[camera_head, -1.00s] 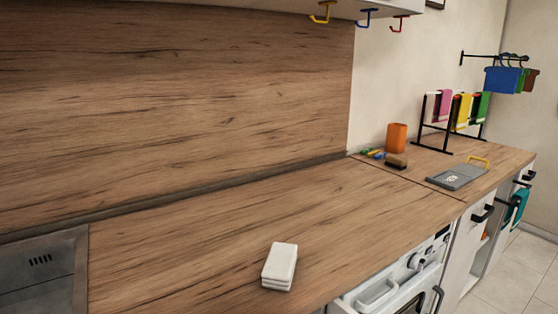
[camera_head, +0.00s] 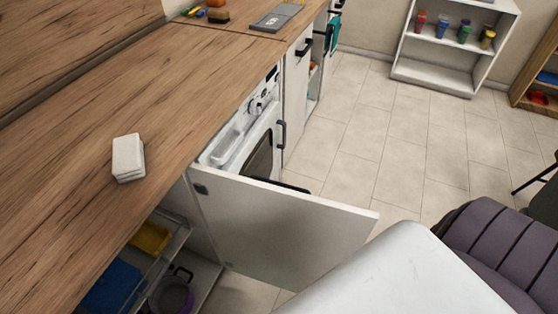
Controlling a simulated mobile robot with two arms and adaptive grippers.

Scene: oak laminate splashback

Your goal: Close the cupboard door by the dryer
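The cupboard door (camera_head: 290,228) is a white panel under the worktop, standing wide open and jutting out over the floor. Its hinge side is at the left, next to the dryer (camera_head: 243,143), and its free edge points right. A dark handle shows at its top edge. The open cupboard (camera_head: 206,262) to the left of the door holds shelves. The white dryer is partly hidden behind the door. Neither of my grippers is in view.
The wooden worktop (camera_head: 75,130) bears a white block (camera_head: 128,158). Inside the cupboard are a yellow item (camera_head: 150,238), a blue item (camera_head: 112,287) and a purple pot (camera_head: 172,297). A purple-grey cushioned seat (camera_head: 505,250) stands at lower right. Tiled floor (camera_head: 400,150) is clear beyond the door.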

